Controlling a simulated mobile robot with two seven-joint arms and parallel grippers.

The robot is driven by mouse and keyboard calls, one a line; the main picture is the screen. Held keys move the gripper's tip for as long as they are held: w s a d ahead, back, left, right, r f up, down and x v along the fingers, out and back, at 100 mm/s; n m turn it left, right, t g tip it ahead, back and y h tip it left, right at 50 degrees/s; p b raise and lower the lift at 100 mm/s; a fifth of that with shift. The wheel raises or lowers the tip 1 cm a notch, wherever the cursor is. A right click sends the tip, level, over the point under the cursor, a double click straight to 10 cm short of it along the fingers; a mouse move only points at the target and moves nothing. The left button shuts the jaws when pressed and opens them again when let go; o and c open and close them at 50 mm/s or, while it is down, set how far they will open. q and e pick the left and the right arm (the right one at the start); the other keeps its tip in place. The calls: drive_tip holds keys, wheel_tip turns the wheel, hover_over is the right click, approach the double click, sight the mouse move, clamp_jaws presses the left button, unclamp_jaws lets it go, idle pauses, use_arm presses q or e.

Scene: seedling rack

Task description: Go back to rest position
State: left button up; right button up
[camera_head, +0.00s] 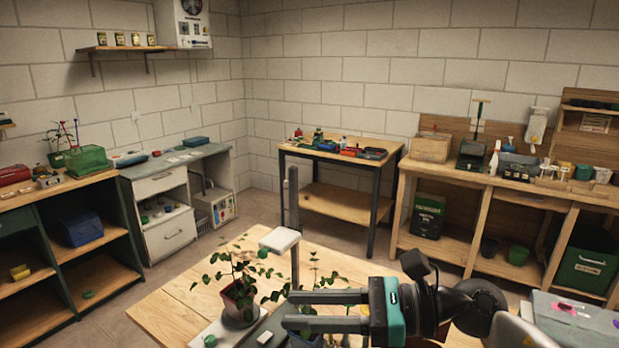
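My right gripper (288,310) comes in from the right over the wooden table, its two grey fingers pointing left. The fingers are apart, and I see nothing clamped between them. A leafy seedling in a reddish pot (238,303) stands on the table left of the fingertips. A second seedling (313,275) shows behind the fingers; its pot is mostly hidden, with a bluish part below them. My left gripper is out of view.
A dark upright post (293,205) and a white plate (279,240) rise by the seedlings. The near wooden table (165,310) is bare at its left. A grey box (585,325) sits at the lower right. Benches with tools line the walls; the floor between is free.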

drive_tip(key=w+d+r+m+t+h, duration=0.1)
drive_tip(key=w+d+r+m+t, duration=0.15)
drive_tip(key=m+t, duration=0.6)
drive_tip(key=w+d+r+m+t, duration=0.2)
drive_tip(key=r+m+t, duration=0.3)
drive_tip(key=m, duration=0.7)
drive_tip(key=d+f+m+h, duration=1.2)
drive_tip(key=f+m+h, duration=0.3)
drive_tip(key=m, duration=0.6)
drive_tip(key=s+f+m+g, duration=0.55)
drive_tip(key=s+f, duration=0.35)
drive_tip(key=s, duration=0.2)
drive_tip(key=s+f+m+g, duration=0.4)
drive_tip(key=s+f+g, duration=0.35)
drive_tip(key=s, duration=0.35)
wheel_tip(320, 180, down, 27)
drive_tip(key=s+b, duration=0.3)
drive_tip(key=b, duration=0.1)
use_arm(q)
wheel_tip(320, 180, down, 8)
drive_tip(key=b, duration=0.4)
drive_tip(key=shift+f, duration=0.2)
use_arm(e)
drive_tip(key=s+d+f+g, duration=0.2)
drive_tip(key=s+f, duration=1.3)
drive_tip(key=f, duration=0.3)
drive_tip(key=shift+s+d+f, duration=0.15)
drive_tip(key=shift+d, duration=0.15)
